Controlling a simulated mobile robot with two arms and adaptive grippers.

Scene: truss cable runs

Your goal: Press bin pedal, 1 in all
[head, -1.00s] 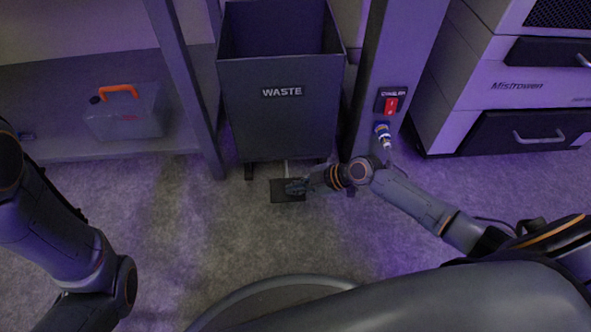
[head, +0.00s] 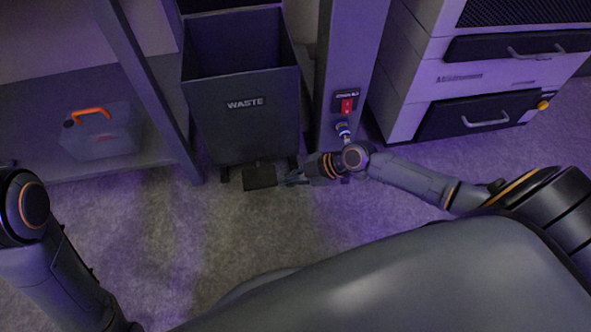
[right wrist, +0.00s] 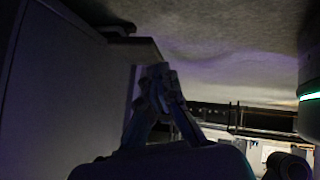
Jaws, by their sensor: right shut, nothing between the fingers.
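The grey bin marked WASTE (head: 243,130) stands between two uprights, its top open and its dark inside showing. Its dark square pedal (head: 260,176) sticks out low at the front. My right gripper (head: 287,179) is shut and empty, low beside the pedal's right edge; I cannot tell whether it touches. In the right wrist view the shut fingertips (right wrist: 157,72) are close to the pedal's pale edge (right wrist: 146,50), with the bin wall (right wrist: 65,90) at left. My left arm shows at the left of the head view, but its gripper is out of view.
A post with a red switch (head: 347,106) and a blue-and-white connector (head: 344,131) stands right of the bin, close to my right arm. A drawer cabinet (head: 425,88) is further right. A toolbox with an orange handle (head: 103,130) sits left. Carpet in front is clear.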

